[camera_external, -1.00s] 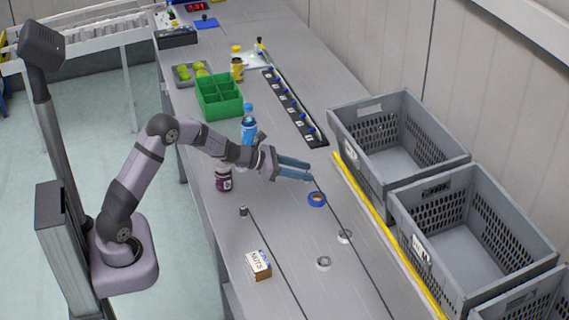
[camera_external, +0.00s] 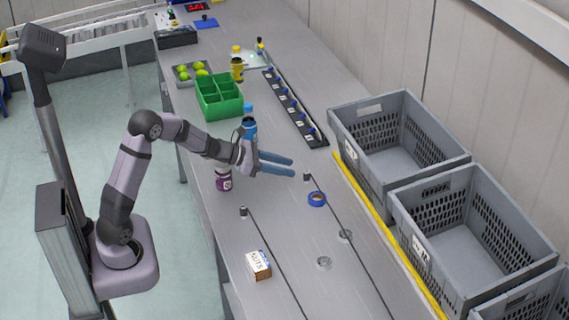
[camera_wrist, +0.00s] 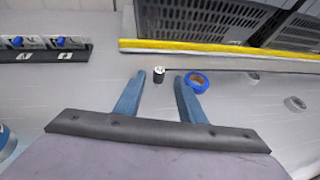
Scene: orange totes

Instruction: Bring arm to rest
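My gripper (camera_external: 292,167) is above the grey workbench (camera_external: 320,262), with its two blue fingers apart and nothing between them. In the wrist view my gripper (camera_wrist: 166,75) also shows open and empty. Beyond the fingertips there are a small dark cylinder (camera_wrist: 158,75) and a roll of blue tape (camera_wrist: 197,82). In the external view the tape roll (camera_external: 317,199) lies to the right of and below the fingers. My arm is bent at the elbow and reaches over the bench.
A blue bottle (camera_external: 249,127) and a dark purple jar (camera_external: 223,180) stand close to my wrist. A green divided bin (camera_external: 218,107) is farther back. A small box (camera_external: 258,265) lies in front. Grey crates (camera_external: 400,178) line the right side behind a yellow strip (camera_external: 390,235).

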